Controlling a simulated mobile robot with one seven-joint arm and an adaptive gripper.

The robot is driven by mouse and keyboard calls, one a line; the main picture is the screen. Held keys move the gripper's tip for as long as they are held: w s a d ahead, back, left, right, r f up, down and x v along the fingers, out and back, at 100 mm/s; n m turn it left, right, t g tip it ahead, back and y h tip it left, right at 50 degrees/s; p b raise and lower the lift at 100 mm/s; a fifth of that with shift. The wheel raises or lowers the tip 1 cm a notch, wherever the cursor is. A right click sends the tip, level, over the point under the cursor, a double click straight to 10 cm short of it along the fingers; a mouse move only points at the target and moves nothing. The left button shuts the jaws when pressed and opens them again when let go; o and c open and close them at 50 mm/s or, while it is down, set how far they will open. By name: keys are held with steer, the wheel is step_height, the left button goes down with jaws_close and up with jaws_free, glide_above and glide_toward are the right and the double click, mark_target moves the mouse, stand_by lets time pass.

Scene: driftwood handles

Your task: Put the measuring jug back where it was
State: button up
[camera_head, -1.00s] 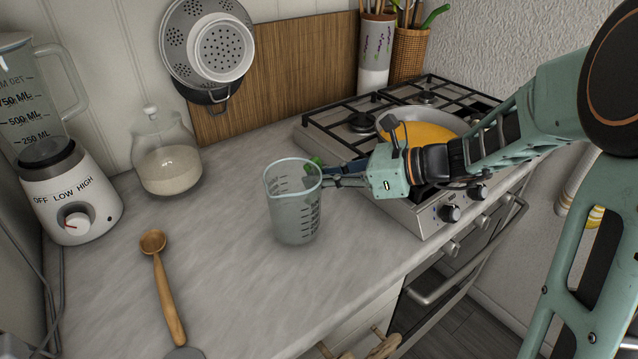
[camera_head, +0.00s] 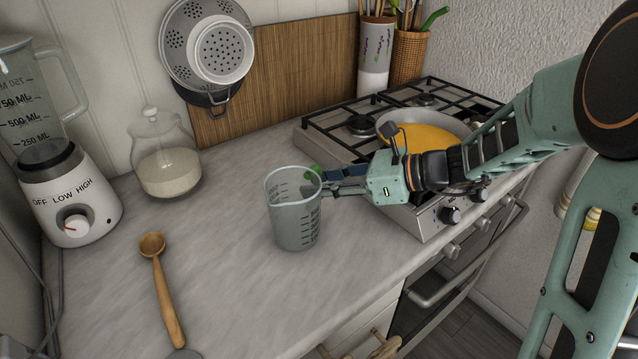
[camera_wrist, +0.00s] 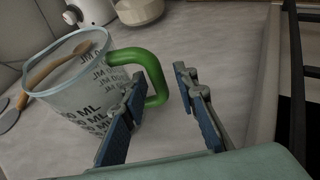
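The measuring jug (camera_head: 297,225) is a clear, greyish jug with black markings and a green handle. It stands upright on the marble counter, left of the hob. In the wrist view the jug (camera_wrist: 75,85) fills the left side, its green handle (camera_wrist: 155,75) pointing toward my gripper. My gripper (camera_head: 328,182) is at the jug's handle side. In the wrist view my gripper (camera_wrist: 160,80) has its fingers spread, one on each side of the handle's outer bar, with a visible gap. The handle is mostly hidden in the head view.
A wooden spoon (camera_head: 162,285) lies left of the jug. A blender (camera_head: 70,195) and a glass jar (camera_head: 166,165) stand farther left. A gas hob (camera_head: 425,215) with a pan (camera_head: 428,132) is on the right. The counter (camera_head: 225,240) around the jug is clear.

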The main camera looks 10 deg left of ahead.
steer(key=p+v, duration=0.1)
steer(key=v, duration=1.1)
